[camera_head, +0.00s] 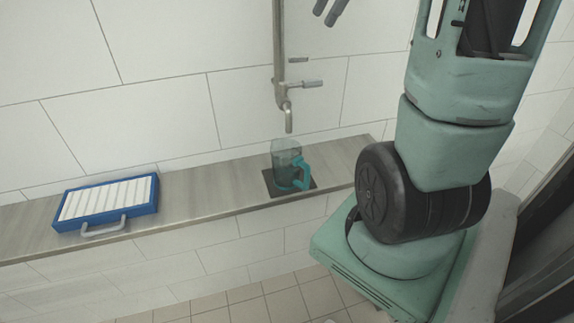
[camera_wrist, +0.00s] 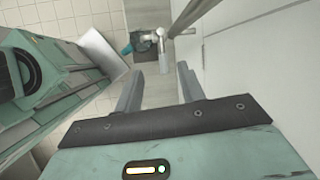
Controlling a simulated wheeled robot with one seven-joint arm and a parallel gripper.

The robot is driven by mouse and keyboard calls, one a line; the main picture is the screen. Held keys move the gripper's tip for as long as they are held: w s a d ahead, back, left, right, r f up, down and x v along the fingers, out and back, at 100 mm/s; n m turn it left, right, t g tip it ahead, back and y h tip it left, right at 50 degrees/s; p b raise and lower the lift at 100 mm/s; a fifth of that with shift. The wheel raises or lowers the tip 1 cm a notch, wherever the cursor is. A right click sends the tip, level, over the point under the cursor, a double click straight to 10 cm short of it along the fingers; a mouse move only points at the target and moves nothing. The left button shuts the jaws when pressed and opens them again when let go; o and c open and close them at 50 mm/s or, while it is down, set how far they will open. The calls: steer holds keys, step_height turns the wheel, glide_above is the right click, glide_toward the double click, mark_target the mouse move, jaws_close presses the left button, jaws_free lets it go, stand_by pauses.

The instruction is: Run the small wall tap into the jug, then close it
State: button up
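The small wall tap (camera_head: 287,105) hangs from a vertical grey pipe on the tiled wall, with its spout pointing down. A short lever (camera_head: 312,84) sticks out to the right of the pipe. The see-through teal jug (camera_head: 287,165) stands upright on a dark square mat (camera_head: 311,187) under the spout, its handle facing right. No stream of water shows between spout and jug. My gripper (camera_head: 329,10) is above and right of the tap, partly cut off by the top edge. In the wrist view my gripper (camera_wrist: 158,70) is open and empty, with tap (camera_wrist: 163,55) and jug (camera_wrist: 140,42) beyond the fingertips.
A wooden shelf (camera_head: 220,194) runs along the wall. A blue case (camera_head: 142,209) with white slats and a grey handle lies on its left part. The shelf between case and mat is clear.

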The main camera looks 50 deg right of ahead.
mark_target(315, 79)
steer(key=shift+o, duration=0.6)
steer(key=shift+d, duration=0.1)
steer(key=s+d+m+p, duration=0.1)
steer(key=s+d+p, duration=0.15)
steer(key=d, duration=0.25)
steer(key=p+x, duration=0.2)
steer(key=x, duration=1.5)
steer(key=shift+s+f, duration=0.15)
steer(key=shift+f, duration=0.05)
jaws_close()
